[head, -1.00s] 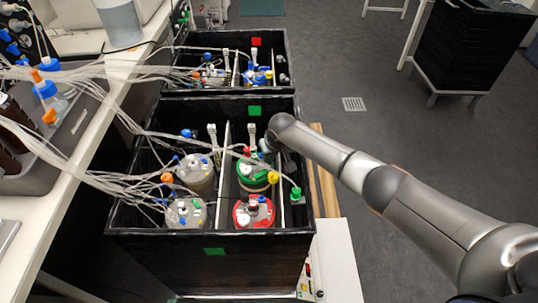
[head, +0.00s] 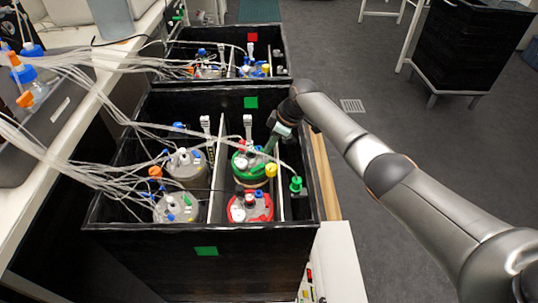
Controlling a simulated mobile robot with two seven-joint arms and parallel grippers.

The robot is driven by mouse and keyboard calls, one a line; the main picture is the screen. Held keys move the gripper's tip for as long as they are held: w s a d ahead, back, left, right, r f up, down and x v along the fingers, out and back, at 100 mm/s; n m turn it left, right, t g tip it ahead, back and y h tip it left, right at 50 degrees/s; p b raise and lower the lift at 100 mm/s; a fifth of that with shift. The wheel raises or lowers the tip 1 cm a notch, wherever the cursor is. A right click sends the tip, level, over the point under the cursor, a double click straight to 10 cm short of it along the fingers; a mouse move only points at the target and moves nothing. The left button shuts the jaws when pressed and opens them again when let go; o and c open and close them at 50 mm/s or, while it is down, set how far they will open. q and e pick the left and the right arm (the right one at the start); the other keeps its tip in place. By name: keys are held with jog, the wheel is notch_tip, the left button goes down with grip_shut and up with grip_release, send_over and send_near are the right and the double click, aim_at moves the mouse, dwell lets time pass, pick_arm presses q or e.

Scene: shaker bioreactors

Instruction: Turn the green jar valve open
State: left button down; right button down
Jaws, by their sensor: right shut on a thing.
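The green-lidded jar (head: 248,178) stands in the right compartment of the front black box, behind the red-lidded jar. My right gripper (head: 269,148) reaches down from the upper right to the back right side of the green lid. It is shut on the green jar's valve, which is small and mostly hidden by the fingers. My left gripper is not in view.
The red-lidded jar (head: 250,207) stands in front, with two grey-topped jars (head: 176,206) left of the divider. White tubes (head: 60,125) run from the left bench into the front box (head: 140,238). A second black box (head: 180,50) stands behind.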

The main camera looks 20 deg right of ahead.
jog(key=shift+f+n+b, duration=0.3)
jog(key=shift+n+b, duration=0.2)
jog(key=shift+w+n+g+b, duration=0.1)
jog(key=shift+n+g+b, duration=0.2)
jog(key=shift+n+b, duration=0.45)
jog(key=shift+r+n+b, duration=0.15)
jog(key=shift+n+b, duration=0.1)
jog(key=shift+b, duration=0.4)
jog(key=shift+d+g, duration=0.1)
jog(key=shift+g, duration=0.2)
jog(key=shift+r+b, duration=0.1)
jog(key=shift+b, duration=0.2)
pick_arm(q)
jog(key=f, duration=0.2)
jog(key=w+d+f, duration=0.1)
pick_arm(e)
jog(key=shift+n, duration=0.3)
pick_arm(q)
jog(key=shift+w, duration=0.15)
pick_arm(e)
jog(key=c, duration=0.9)
grip_release()
